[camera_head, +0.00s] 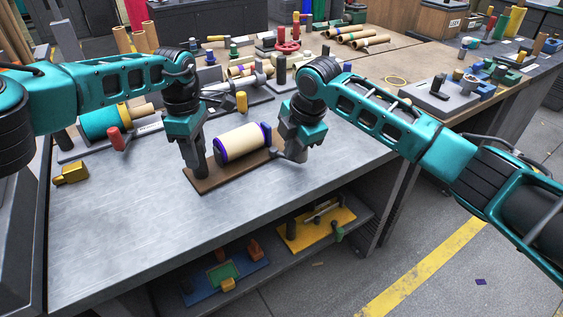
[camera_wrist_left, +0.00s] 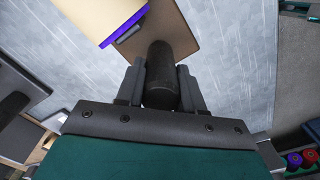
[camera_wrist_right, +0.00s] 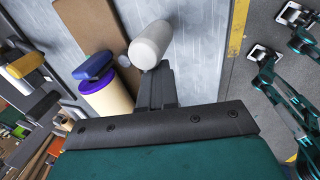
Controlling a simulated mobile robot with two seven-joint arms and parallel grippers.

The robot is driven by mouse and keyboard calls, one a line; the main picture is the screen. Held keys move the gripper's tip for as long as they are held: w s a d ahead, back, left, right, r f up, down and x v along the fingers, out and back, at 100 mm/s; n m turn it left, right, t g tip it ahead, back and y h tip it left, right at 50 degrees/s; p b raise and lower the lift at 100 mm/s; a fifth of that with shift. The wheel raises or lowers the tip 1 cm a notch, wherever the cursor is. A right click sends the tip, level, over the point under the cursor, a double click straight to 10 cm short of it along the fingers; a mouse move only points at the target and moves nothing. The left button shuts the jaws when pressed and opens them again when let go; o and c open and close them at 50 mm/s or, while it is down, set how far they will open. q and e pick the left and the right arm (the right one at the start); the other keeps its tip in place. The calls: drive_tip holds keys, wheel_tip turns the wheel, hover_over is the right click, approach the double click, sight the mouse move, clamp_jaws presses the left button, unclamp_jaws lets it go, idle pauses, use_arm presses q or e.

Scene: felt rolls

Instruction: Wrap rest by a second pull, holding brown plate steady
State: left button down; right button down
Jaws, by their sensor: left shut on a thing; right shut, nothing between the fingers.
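The brown plate (camera_head: 207,184) lies on the metal bench and carries a cream roll (camera_head: 243,142) with purple end discs. My left gripper (camera_head: 199,168) is shut on a dark upright post at the plate's near left end. The left wrist view shows this black post (camera_wrist_left: 160,70) between the fingers. My right gripper (camera_head: 292,152) is shut and empty at the roll's right end. In the right wrist view a pale grey cylinder (camera_wrist_right: 151,44) lies just beyond its fingertips; I cannot tell whether they touch. A blue piece (camera_wrist_right: 93,65) sits by the purple disc.
A yellow peg (camera_head: 241,101) and other fixtures stand behind. The bench front is bare. A lower shelf holds a blue tray (camera_head: 205,288) and a yellow board (camera_head: 318,232).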

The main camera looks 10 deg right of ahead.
use_arm(q)
drive_tip(key=shift+f, duration=0.15)
use_arm(e)
wheel_tip(320, 180, up, 6)
drive_tip(key=a, duration=0.1)
drive_tip(key=shift+s+r, duration=0.25)
idle(0.5)
use_arm(q)
unclamp_jaws()
idle(0.9)
drive_tip(key=shift+r, duration=0.4)
use_arm(e)
drive_tip(key=shift+r, duration=0.15)
use_arm(q)
drive_tip(key=shift+r+p, duration=0.9)
drive_tip(key=shift+r, duration=0.3)
use_arm(e)
drive_tip(key=shift+r, duration=0.7)
